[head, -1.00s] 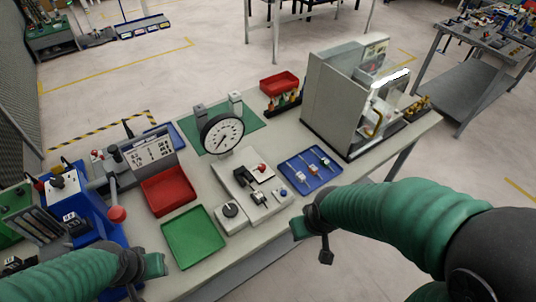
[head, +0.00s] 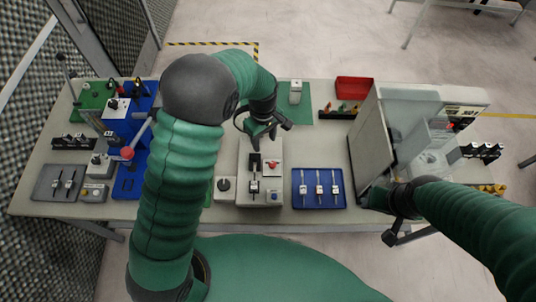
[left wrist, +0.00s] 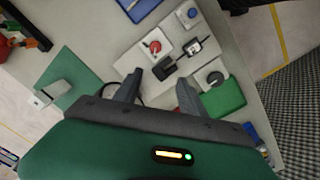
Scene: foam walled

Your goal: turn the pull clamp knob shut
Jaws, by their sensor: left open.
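A pale grey fixture block (head: 246,198) stands mid-table. It carries a black clamp with a metal rod (head: 254,187), a red knob (head: 273,163) on a white plate and a blue knob (head: 274,196). I cannot tell for sure which is the pull clamp knob. In the left wrist view the red knob (left wrist: 155,47), black clamp (left wrist: 163,66) and blue knob (left wrist: 192,13) lie beyond my fingers. My left gripper (head: 262,130) is open and empty above the block's far end, apart from the knobs. My right gripper (head: 374,199) is by the machine; its jaw state is unclear.
A black rotary knob (head: 224,184) sits left of the block. A blue tray (head: 299,202) with several small parts lies to the right, before a big grey machine (head: 367,130). My left arm hides part of the table, including most of the gauge and green tray.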

